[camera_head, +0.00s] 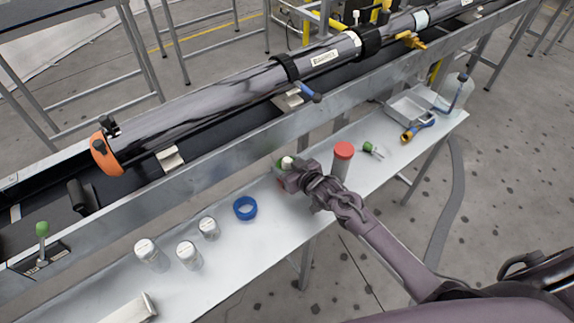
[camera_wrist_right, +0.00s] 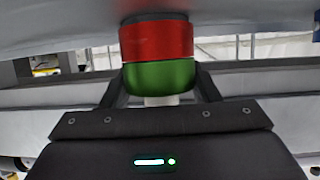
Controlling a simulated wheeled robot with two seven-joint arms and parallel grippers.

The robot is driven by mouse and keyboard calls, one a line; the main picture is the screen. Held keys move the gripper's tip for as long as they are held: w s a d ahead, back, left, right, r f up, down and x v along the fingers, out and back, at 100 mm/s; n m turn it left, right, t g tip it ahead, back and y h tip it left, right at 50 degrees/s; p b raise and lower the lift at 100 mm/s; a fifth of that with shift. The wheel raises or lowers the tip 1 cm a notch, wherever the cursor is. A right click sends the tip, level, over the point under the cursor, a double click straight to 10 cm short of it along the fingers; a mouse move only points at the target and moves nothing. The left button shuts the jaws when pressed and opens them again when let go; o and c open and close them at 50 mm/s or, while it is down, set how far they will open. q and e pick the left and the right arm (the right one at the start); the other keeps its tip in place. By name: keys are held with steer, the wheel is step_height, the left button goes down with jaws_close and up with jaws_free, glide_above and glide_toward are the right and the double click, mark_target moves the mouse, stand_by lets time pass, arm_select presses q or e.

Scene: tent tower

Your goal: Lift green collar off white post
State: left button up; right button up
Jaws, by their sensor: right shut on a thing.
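The green collar (camera_head: 279,165) is around the white post (camera_head: 288,160), whose top shows in the head view beside my right gripper (camera_head: 290,173). The right wrist view appears upside down. There the green collar (camera_wrist_right: 158,76) lies against a red collar (camera_wrist_right: 156,42), with a short piece of the white post (camera_wrist_right: 160,101) showing past the green one. My right gripper's fingers (camera_wrist_right: 160,85) are on both sides of the green collar and shut on it. In the head view my gripper hides much of the stack. My left gripper is not in view.
A red-topped cylinder (camera_head: 343,158) stands close right of my right gripper. A blue ring (camera_head: 245,208) lies to the left on the narrow bench (camera_head: 310,220), with several white-lidded jars (camera_head: 187,254) beyond. A metal tray (camera_head: 410,108) is farther right. A long rail runs behind.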

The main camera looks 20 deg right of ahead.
steer(key=shift+r+p, duration=3.3)
steer(key=shift+r, duration=0.3)
